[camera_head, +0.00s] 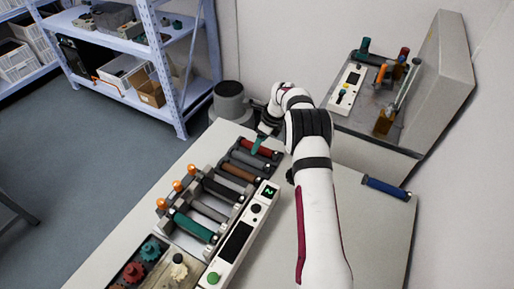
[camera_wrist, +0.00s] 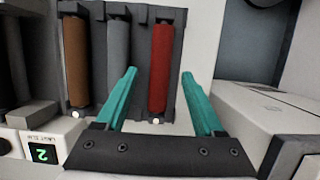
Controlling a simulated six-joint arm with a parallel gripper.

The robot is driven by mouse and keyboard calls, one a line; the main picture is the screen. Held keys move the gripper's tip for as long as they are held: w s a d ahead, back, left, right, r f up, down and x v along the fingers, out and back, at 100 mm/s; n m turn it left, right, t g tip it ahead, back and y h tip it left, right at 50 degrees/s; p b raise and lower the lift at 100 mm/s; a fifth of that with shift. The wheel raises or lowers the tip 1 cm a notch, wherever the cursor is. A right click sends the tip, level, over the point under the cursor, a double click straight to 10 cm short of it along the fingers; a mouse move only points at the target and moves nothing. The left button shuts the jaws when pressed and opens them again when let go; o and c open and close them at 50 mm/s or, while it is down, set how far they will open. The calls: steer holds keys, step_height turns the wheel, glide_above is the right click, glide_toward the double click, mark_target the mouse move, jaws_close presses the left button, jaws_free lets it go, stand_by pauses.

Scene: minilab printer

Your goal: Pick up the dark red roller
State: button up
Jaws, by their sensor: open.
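The dark red roller (camera_head: 258,147) lies in the far slot of a dark rack on the table. In the wrist view the dark red roller (camera_wrist: 160,68) stands lengthwise between my two teal fingers, nearer the left one. My gripper (camera_wrist: 158,72) is open and empty, with one finger on either side of the roller; I cannot tell its height above it. In the head view my gripper (camera_head: 262,138) is at the far end of the rack, partly hidden by my arm.
A grey roller (camera_wrist: 118,65) and a brown roller (camera_wrist: 76,60) share the rack (camera_wrist: 138,100) on the left. A control panel (camera_head: 240,236) with a green display runs along the rack. A blue roller (camera_head: 386,187) lies at the right. A machine (camera_head: 440,80) stands behind.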

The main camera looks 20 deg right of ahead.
steer(key=shift+x, duration=1)
jaws_close()
step_height(320, 180, up, 4)
steer(key=shift+r, duration=0.1)
steer(key=s+d+r, duration=0.7)
steer(key=d, duration=0.2)
steer(key=shift+s, duration=0.2)
